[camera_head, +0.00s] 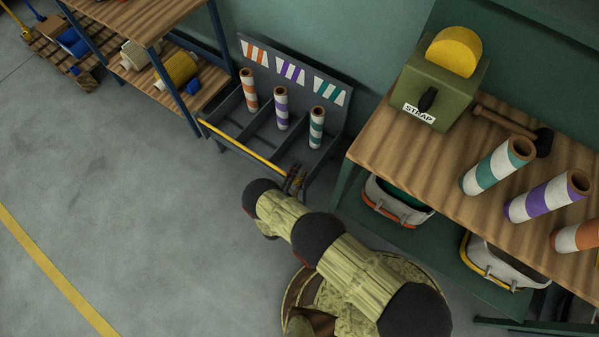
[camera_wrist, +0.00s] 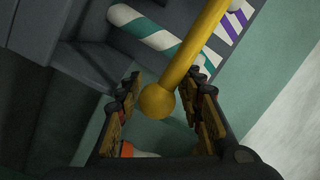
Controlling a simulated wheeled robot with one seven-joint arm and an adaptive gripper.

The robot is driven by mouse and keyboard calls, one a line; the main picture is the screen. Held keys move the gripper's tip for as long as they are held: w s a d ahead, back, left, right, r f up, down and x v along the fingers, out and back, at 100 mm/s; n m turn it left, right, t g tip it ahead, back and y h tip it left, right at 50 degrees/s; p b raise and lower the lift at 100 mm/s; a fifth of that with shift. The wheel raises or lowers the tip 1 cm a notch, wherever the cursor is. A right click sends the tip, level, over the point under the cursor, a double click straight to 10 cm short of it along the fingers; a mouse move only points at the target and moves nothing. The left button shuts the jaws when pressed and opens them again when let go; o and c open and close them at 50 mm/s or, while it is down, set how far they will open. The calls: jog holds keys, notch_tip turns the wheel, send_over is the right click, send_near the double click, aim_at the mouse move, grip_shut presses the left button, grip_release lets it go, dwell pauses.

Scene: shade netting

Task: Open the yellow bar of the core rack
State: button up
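The yellow bar (camera_head: 240,145) runs across the front of the grey core rack (camera_head: 322,151), closed over its bays. The rack holds three striped cores: orange (camera_head: 249,90), purple (camera_head: 281,108) and teal (camera_head: 316,128). My gripper (camera_head: 293,180) is at the bar's right end. In the wrist view the yellow bar (camera_wrist: 187,65) ends in a round knob (camera_wrist: 157,101) between the two fingers of my gripper (camera_wrist: 170,84). The fingers are open, with gaps on both sides of the bar. Contact with the bar cannot be made out.
A wooden workbench (camera_head: 380,138) stands at right with a green strap box (camera_head: 436,85), a mallet (camera_head: 512,128) and more striped cores (camera_head: 495,168). A shelf with spools (camera_head: 178,70) is left of the rack. The floor in front of the rack is clear.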

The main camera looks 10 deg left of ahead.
jog(key=shift+w+d, duration=0.1)
jog(key=shift+w, duration=0.4)
jog(key=c, duration=0.3)
grip_shut()
